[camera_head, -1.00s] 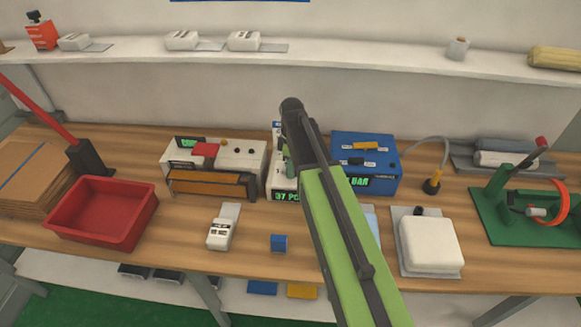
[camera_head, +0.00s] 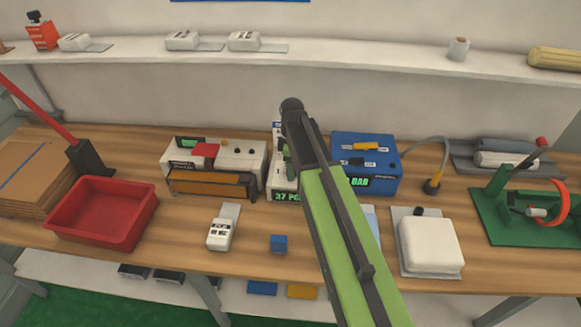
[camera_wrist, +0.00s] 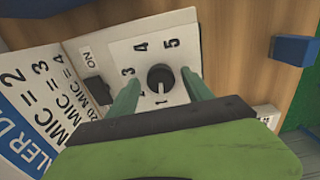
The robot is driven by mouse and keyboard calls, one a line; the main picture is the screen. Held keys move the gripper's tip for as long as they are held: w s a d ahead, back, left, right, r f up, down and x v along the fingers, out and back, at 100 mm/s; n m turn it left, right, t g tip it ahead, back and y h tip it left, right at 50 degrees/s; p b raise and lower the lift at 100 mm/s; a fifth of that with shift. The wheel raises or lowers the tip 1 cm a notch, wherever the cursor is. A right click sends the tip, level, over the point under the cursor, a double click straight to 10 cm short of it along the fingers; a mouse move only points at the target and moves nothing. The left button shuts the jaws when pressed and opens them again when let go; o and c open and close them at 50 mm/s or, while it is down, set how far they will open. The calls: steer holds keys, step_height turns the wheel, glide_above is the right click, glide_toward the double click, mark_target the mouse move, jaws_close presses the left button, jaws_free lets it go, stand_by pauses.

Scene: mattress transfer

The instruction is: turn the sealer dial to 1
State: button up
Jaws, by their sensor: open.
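The sealer dial (camera_wrist: 160,77) is a round dark knob on a white plate marked 1 to 5, seen in the wrist view. A pale mark on its lower side appears to point toward the 1. My gripper (camera_wrist: 162,92) is open, with one green finger on each side of the knob. Whether the fingers touch it I cannot tell. In the head view my arm hides most of my gripper and the dial. A white box with green display text (camera_head: 284,196) stands behind it, partly covered.
A dark switch (camera_wrist: 98,90) marked ON and a sign with MIC values (camera_wrist: 40,105) lie left of the dial. A blue cube (camera_head: 279,243) sits in front on the bench. A blue box (camera_head: 385,170) stands right of my arm, a red tray (camera_head: 103,240) at left.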

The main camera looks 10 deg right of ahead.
step_height(320, 180, up, 17)
steer(key=p, duration=1.7)
steer(key=shift+r, duration=0.2)
steer(key=s+f+m+b, duration=1.3)
steer(key=s+m, duration=0.1)
steer(key=s, duration=0.1)
steer(key=shift+a+f+m, duration=0.25)
steer(key=shift+a+m, duration=0.05)
steer(key=shift+a, duration=0.05)
